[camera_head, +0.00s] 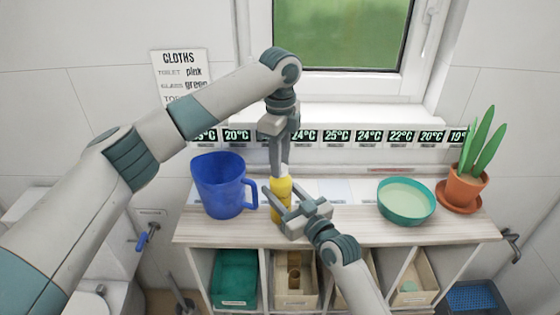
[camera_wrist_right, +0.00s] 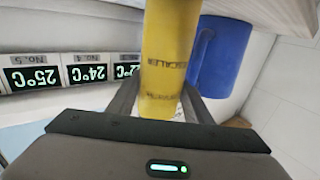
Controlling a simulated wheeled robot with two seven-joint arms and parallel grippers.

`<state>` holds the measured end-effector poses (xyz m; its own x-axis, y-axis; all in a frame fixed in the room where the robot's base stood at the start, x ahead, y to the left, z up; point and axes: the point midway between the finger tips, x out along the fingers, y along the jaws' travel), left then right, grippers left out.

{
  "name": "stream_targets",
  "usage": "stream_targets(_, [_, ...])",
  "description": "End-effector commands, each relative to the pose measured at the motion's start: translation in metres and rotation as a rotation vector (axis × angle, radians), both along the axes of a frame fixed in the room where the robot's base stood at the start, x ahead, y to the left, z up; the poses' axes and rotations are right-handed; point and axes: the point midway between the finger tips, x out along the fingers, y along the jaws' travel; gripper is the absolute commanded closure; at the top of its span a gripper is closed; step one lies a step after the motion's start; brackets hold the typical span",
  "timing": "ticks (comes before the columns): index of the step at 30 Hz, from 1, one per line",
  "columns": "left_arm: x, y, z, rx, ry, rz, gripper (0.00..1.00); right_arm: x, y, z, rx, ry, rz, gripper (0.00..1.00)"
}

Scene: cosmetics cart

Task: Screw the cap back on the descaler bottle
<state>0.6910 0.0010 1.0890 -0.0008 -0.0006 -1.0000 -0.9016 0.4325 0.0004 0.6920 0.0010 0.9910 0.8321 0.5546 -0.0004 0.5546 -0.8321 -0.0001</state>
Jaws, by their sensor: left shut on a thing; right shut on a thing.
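The yellow descaler bottle (camera_head: 280,194) stands upright on the shelf top, right of the blue jug. My right gripper (camera_head: 276,205) is shut on the bottle's body from the front right. In the right wrist view the bottle (camera_wrist_right: 170,62) sits between the fingers (camera_wrist_right: 160,108), its printed label partly readable. My left gripper (camera_head: 279,170) points straight down over the bottle's top, shut on the small white cap (camera_head: 284,169). The fingers hide most of the cap and the bottle's neck. I cannot tell whether the cap sits on the thread.
The blue jug (camera_head: 221,186) stands close on the left, handle toward the bottle. A green bowl (camera_head: 406,203) and a potted plant (camera_head: 464,187) stand to the right. A row of temperature displays (camera_head: 337,136) runs behind. Bins (camera_head: 235,279) fill the cubbies below.

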Motion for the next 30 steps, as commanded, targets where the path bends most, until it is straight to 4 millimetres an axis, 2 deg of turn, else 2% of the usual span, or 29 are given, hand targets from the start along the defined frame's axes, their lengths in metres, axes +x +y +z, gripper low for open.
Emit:
stream_targets(24, [0.002,-0.0011,-0.0002,0.002,-0.002,-1.24,0.94,-0.0001,-0.0003,-0.0007,-0.001,0.001,0.0,1.0])
stream_targets(29, [0.002,-0.0011,-0.0002,0.002,-0.002,-1.277,0.94,-0.0001,-0.0003,-0.0007,-0.001,0.001,0.0,1.0])
stream_targets(30, [0.002,-0.0011,-0.0002,0.002,-0.002,-1.276,0.71,-0.0002,-0.0002,-0.0007,-0.001,0.001,0.0,1.0])
